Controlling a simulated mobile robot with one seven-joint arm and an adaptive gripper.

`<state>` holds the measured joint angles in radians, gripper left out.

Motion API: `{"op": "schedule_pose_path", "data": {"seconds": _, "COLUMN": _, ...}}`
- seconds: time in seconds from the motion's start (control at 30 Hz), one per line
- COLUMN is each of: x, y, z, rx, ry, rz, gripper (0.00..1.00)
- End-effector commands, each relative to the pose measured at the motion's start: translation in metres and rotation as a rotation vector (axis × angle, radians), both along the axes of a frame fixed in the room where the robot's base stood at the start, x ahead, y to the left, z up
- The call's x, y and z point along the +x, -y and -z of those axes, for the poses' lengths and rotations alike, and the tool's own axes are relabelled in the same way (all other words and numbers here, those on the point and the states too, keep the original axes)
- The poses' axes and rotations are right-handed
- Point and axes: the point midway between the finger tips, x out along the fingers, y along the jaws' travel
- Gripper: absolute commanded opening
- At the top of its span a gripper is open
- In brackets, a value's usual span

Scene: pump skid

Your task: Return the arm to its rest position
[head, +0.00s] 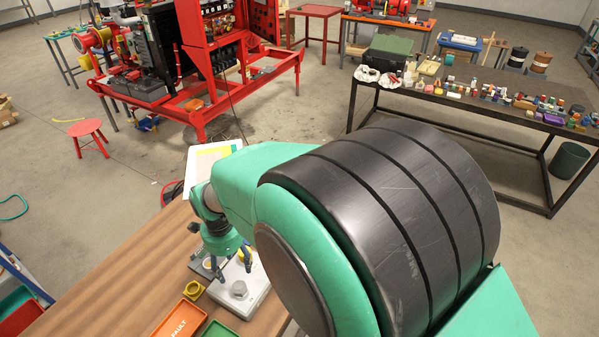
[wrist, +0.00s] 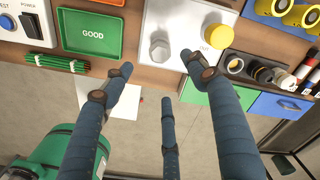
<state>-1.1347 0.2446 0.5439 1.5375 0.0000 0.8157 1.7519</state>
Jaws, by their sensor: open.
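My gripper (head: 232,262) is at the end of my green and black arm, low over the wooden workbench (head: 130,262). Its dark blue fingers are spread and empty in the wrist view (wrist: 158,76). A pale plate with a grey hex-headed piece (head: 240,289) lies just below the fingers; the hex piece also shows in the wrist view (wrist: 159,47), between the fingertips and apart from them. A yellow round knob (wrist: 219,36) sits on the same plate, beside one fingertip. The arm's large black and green joint hides much of the bench's right side.
An orange FAULT tray (head: 163,333) and a green GOOD tray (wrist: 70,35) lie on the bench. A switch box (wrist: 20,30) and green sticks (wrist: 56,63) lie nearby. A dark table (head: 480,118) with many small items and a red skid (head: 200,105) stand beyond. Open floor lies between.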

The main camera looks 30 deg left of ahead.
Motion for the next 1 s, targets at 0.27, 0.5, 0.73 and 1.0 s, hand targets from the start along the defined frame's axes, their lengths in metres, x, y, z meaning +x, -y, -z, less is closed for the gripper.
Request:
{"op": "schedule_pose_path", "data": {"seconds": 0.27, "x": 0.005, "y": 0.004, "z": -0.005, "rx": 0.005, "ry": 0.002, "rz": -0.002, "gripper": 0.58}}
{"op": "schedule_pose_path", "data": {"seconds": 0.5, "x": 0.042, "y": 0.038, "z": -0.041, "rx": 0.031, "ry": 0.018, "rz": -0.034, "gripper": 0.58}}
{"op": "schedule_pose_path", "data": {"seconds": 0.73, "x": 0.097, "y": 0.112, "z": -0.103, "rx": 0.072, "ry": 0.06, "rz": -0.1, "gripper": 0.58}}
{"op": "schedule_pose_path", "data": {"seconds": 1.0, "x": 0.139, "y": 0.221, "z": -0.17, "rx": 0.102, "ry": 0.13, "rz": -0.191, "gripper": 0.58}}
